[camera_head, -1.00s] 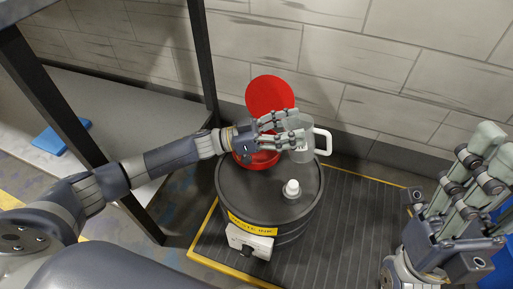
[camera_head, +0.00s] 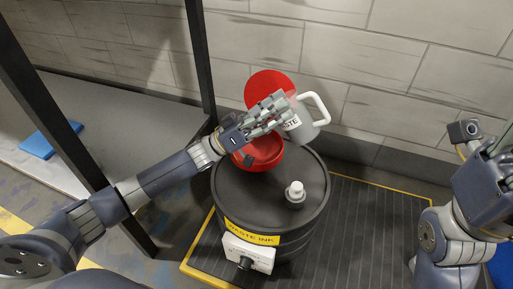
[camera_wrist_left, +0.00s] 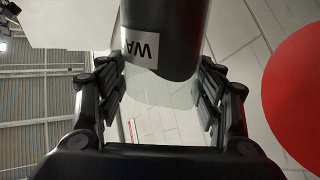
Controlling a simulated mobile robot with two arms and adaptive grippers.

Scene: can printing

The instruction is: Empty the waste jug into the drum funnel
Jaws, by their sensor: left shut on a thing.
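The waste jug (camera_head: 308,124) is a grey jug with a white handle and a white label reading partly "STE". It is tilted to the left above the right side of the red funnel (camera_head: 265,157), its handle raised at the upper right. My left gripper (camera_head: 281,112) is shut on the jug, and its fingers cover the mouth. The jug's dark body (camera_wrist_left: 178,25) and label show between the fingers in the left wrist view. No pouring liquid can be made out. The funnel sits on the black waste ink drum (camera_head: 243,200). My right gripper (camera_head: 497,165) is partly cut off at the right edge.
The funnel's open red lid (camera_head: 268,83) stands behind it. A white-capped bung (camera_head: 295,192) rises from the drum top. A dark post (camera_head: 200,55) and grey bench (camera_head: 120,115) are at left. The brick wall is close behind. Ribbed mat (camera_head: 365,225) lies clear at right.

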